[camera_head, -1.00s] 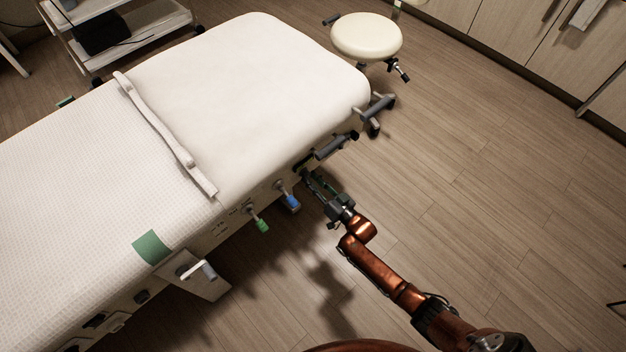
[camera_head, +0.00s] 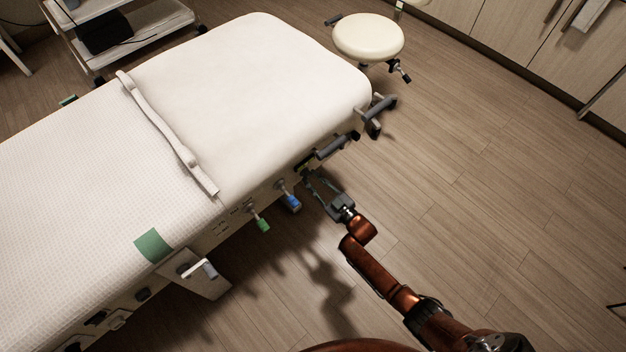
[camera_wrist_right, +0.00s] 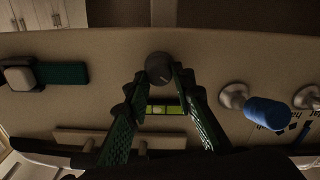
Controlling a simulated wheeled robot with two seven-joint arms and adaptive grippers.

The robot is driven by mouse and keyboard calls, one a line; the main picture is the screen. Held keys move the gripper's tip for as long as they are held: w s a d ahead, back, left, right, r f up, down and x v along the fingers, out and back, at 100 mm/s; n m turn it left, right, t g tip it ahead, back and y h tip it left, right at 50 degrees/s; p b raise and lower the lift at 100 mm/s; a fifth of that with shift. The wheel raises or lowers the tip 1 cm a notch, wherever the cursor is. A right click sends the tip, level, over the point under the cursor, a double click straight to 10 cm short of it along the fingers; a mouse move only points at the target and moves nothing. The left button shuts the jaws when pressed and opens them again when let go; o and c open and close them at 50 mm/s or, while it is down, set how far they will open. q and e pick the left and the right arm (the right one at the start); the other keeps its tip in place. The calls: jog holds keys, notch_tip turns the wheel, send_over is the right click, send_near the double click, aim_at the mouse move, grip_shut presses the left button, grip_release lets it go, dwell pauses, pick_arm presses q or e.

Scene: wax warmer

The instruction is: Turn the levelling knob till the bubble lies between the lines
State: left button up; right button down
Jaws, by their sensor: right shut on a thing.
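In the right wrist view a dark round levelling knob (camera_wrist_right: 159,67) with a light mark on its face sits on the side panel of the treatment table. My right gripper (camera_wrist_right: 158,74) has its two fingertips on either side of the knob and is shut on it. A bright green level vial (camera_wrist_right: 167,109) shows between the fingers, just below the knob. A pale spot lies left of the middle of the vial; its lines are too small to tell. In the head view my right gripper (camera_head: 309,176) reaches the table's side and hides the knob. My left gripper is not in view.
The treatment table (camera_head: 245,85) fills the left. A blue-handled lever (camera_head: 290,201) and a green-handled lever (camera_head: 260,221) stick out beside my right gripper. A grey handle (camera_head: 333,147) lies just beyond it. A round stool (camera_head: 368,37) stands behind; the floor at right is clear.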

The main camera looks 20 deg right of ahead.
dwell(0.3)
jog(key=c, duration=1.6)
grip_release()
jog(key=v, duration=1.2)
jog(key=shift+s+f, duration=0.1)
